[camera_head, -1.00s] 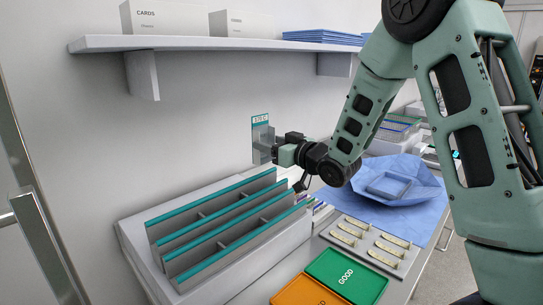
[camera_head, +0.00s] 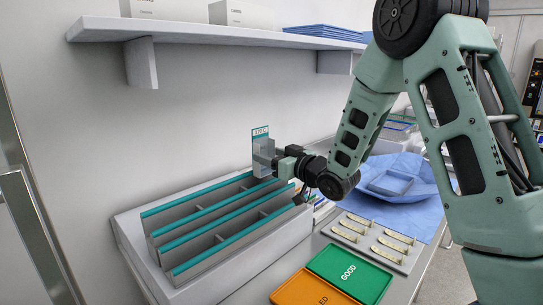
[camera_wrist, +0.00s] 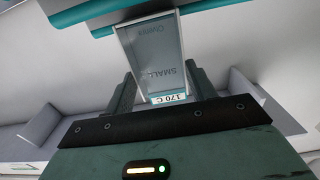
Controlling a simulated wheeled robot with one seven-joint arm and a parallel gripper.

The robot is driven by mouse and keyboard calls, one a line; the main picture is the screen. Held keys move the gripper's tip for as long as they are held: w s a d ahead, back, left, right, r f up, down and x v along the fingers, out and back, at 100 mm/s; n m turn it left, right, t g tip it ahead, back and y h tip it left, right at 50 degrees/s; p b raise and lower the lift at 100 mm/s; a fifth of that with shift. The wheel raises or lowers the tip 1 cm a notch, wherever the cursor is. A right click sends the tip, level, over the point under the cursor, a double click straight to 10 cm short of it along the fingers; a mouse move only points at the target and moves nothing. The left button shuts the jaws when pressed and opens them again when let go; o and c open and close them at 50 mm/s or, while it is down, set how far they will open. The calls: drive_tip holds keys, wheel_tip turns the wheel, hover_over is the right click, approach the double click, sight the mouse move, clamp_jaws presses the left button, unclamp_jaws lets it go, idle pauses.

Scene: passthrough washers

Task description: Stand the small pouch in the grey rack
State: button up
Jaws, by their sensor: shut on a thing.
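The small pouch (camera_wrist: 155,55) is a thin grey-clear packet marked "SMALL", with a "170 C" label at the end near my gripper in the wrist view. In the head view the pouch (camera_head: 260,133) stands roughly upright, its teal-edged top above my gripper. My gripper (camera_head: 268,158) is shut on it. The grey rack (camera_head: 205,232) has long slots with teal top edges and short dividers. The pouch is at the rack's far right end, close to the rear slots.
A green GOOD tray (camera_head: 348,273) and an orange tray (camera_head: 312,290) lie in front right. A grey plate with several small strips (camera_head: 375,240) and a blue wrap with a tray (camera_head: 400,180) are behind them. A wall shelf (camera_head: 200,30) hangs above.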

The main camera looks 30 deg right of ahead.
sight(272, 181)
drive_tip(key=shift+f+b, duration=1.8)
drive_tip(key=shift+f, duration=0.25)
drive_tip(key=o, duration=1.1)
drive_tip(key=b+v, duration=1.3)
drive_tip(key=v, duration=0.4)
drive_tip(key=shift+s, duration=0.2)
